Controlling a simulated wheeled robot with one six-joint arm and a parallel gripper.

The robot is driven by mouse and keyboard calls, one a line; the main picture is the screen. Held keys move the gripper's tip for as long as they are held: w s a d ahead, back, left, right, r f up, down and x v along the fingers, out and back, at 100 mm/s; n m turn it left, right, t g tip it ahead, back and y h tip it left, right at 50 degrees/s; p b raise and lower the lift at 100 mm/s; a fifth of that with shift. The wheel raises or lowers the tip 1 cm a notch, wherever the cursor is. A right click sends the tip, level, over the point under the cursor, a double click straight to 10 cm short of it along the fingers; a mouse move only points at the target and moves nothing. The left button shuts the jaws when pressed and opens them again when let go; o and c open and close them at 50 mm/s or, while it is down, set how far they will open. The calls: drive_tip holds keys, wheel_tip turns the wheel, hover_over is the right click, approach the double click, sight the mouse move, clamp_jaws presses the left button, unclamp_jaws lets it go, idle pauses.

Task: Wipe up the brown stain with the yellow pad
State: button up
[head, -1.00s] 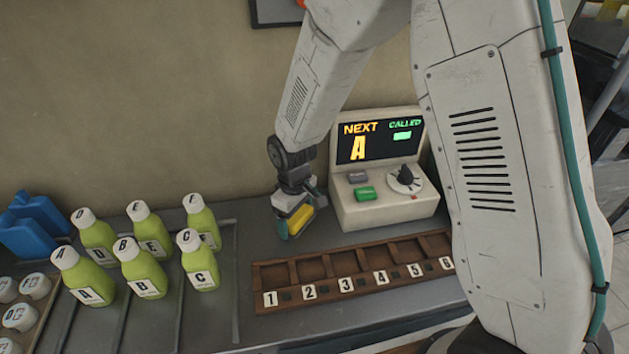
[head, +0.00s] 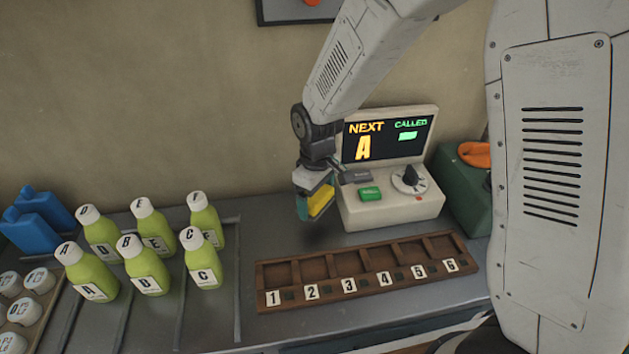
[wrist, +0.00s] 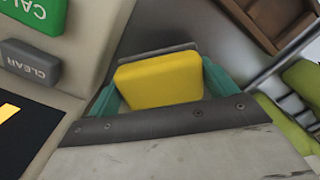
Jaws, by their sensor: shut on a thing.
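The yellow pad (head: 321,202) is held between the teal fingers of my gripper (head: 312,208), just left of the display machine in the head view. The pad also shows in the wrist view (wrist: 160,80), with a teal finger on each side of it. My gripper points down over the grey counter, behind the numbered wooden rack. I cannot tell whether the pad touches the counter. No brown stain is visible in either view; my arm and gripper hide part of the counter.
The display machine (head: 385,205) reads NEXT A. A wooden rack (head: 330,290) numbered 1 to 6 lies in front. Several green bottles (head: 146,279) stand left, beside white caps (head: 24,311) and blue blocks (head: 45,215). A green box (head: 462,190) stands right.

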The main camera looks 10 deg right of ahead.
drive_tip(key=shift+r, duration=1.25)
